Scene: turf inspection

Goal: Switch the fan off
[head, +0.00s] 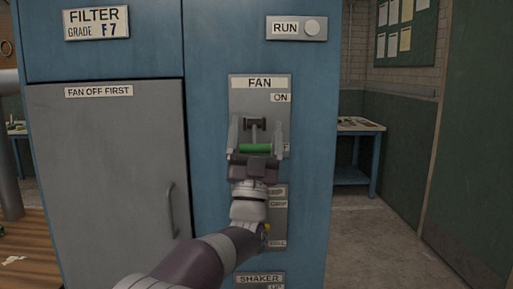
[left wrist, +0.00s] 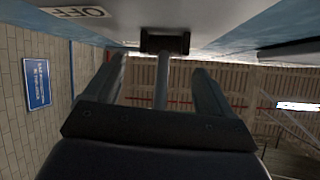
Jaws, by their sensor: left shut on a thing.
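The fan switch panel (head: 240,95) is a grey plate marked FAN on the blue cabinet, with an ON label (head: 281,98) above and a mostly covered label lower right. Its lever points down from a dark pivot (head: 255,122) to a green crossbar handle (head: 255,148). My left gripper (head: 257,132), reaching upward, is shut on the handle, one finger at each end. In the left wrist view the lever's shaft (left wrist: 161,85) runs between the fingers to the pivot (left wrist: 165,41), and an OFF label (left wrist: 75,12) shows beside it. My right gripper is out of view.
The round RUN lamp (head: 311,27) looks pale and unlit. A grey filter door (head: 105,170) marked FAN OFF FIRST is shut, at left. Below the fan panel are another control plate, partly behind my arm, and a SHAKER label (head: 259,279). Floor is open at right.

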